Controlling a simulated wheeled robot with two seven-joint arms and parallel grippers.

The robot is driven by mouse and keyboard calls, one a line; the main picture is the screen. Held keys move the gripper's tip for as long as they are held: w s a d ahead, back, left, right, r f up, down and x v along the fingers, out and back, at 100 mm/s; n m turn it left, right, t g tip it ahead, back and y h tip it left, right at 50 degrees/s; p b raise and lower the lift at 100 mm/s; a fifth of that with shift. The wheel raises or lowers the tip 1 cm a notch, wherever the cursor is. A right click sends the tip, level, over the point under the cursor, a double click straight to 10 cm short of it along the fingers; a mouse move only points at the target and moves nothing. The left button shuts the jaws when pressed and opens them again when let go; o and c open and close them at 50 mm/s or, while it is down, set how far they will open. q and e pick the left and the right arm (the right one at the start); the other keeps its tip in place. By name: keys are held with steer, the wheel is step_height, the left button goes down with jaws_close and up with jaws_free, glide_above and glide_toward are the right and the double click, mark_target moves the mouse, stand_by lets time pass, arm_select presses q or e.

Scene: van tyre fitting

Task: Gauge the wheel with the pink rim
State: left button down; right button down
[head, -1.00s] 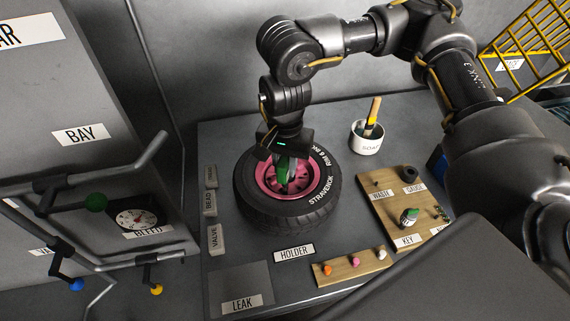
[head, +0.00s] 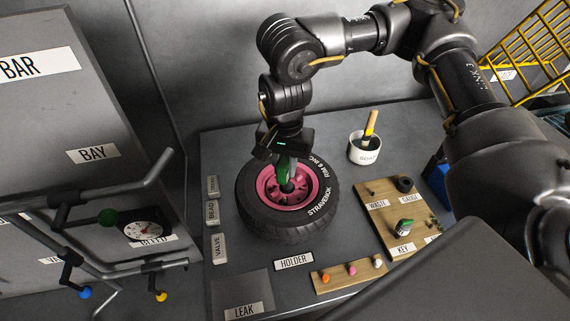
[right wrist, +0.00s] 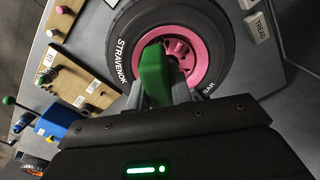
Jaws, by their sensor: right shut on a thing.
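My right gripper (head: 284,170) points down over the rim and is shut on a green tool (right wrist: 154,75). The tool's lower end is over the rim's middle in the head view; I cannot tell whether it touches the wheel. The GAUGE label (head: 412,195) is on a wooden board at right, by a dark round piece (head: 405,184). My left gripper is not in view.
A wooden board (head: 375,217) carries a green-topped item (head: 404,227) by the KEY label. A white soap pot (head: 365,155) with a brush stands behind. A small board (head: 340,284) holds coloured pegs. A bar frame and dial (head: 146,229) are at left.

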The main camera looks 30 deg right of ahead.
steer(key=shift+f, duration=0.1)
steer(key=a+f+n+b, duration=0.1)
steer(key=a, duration=0.1)
steer(key=s+a+f+n+b, duration=0.1)
steer(key=a, duration=0.1)
steer(key=a+f+n, duration=0.1)
steer(key=f, duration=0.1)
steer(key=shift+s+a+n+b, duration=0.25)
steer(key=shift+a+n+b, duration=0.05)
steer(key=shift+a+b, duration=0.1)
steer(key=s+a+f+n+b, duration=0.2)
steer(key=s+a+f+n, duration=0.2)
steer(key=a, duration=0.5)
steer(key=shift+s+f+n, duration=0.15)
steer(key=shift+n, duration=0.55)
